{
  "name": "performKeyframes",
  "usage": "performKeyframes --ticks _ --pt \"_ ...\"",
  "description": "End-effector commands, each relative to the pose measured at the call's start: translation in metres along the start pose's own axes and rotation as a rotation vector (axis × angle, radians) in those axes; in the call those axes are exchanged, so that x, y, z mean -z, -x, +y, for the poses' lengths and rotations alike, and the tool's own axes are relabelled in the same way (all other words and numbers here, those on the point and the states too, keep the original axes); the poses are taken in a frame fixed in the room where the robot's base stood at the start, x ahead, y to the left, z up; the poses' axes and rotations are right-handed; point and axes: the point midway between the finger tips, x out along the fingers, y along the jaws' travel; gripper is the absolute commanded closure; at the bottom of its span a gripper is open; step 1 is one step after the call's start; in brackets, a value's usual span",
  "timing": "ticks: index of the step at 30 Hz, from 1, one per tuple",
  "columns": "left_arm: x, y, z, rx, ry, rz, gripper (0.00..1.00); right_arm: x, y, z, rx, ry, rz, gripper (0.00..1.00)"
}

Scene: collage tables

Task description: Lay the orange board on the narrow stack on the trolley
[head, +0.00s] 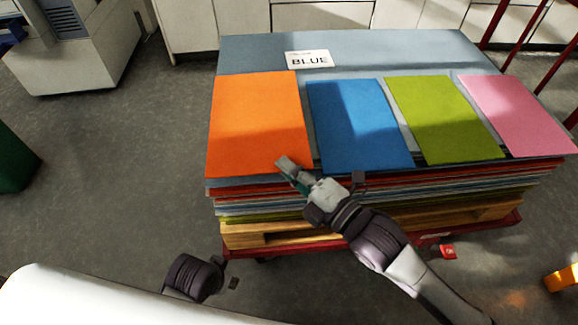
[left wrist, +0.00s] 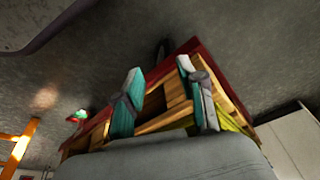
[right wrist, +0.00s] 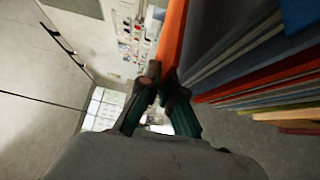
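The orange board (head: 258,115) lies flat at the left end of a row of coloured boards on a large stack. My right gripper (head: 287,166) is at its front edge, near the right corner. In the right wrist view the fingers (right wrist: 161,78) close together on the thin orange edge (right wrist: 173,35). My left gripper (left wrist: 161,66) is open and empty, facing the wooden pallet and red trolley frame; its fingers are not visible in the head view. The stack stands on a pallet on a red trolley (head: 500,222). I cannot make out a separate narrow stack.
Blue (head: 355,130), green (head: 445,120) and pink (head: 515,112) boards lie right of the orange one. Red rails (head: 555,65) rise at right.

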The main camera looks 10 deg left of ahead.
Motion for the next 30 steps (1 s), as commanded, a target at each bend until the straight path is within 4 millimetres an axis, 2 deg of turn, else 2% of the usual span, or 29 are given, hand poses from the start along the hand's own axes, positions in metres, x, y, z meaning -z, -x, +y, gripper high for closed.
performKeyframes --ticks 30 --pt "0.004 0.057 -0.002 0.004 0.002 0.029 0.6 -0.013 -0.002 -0.03 -0.002 0.001 -0.011 1.0"
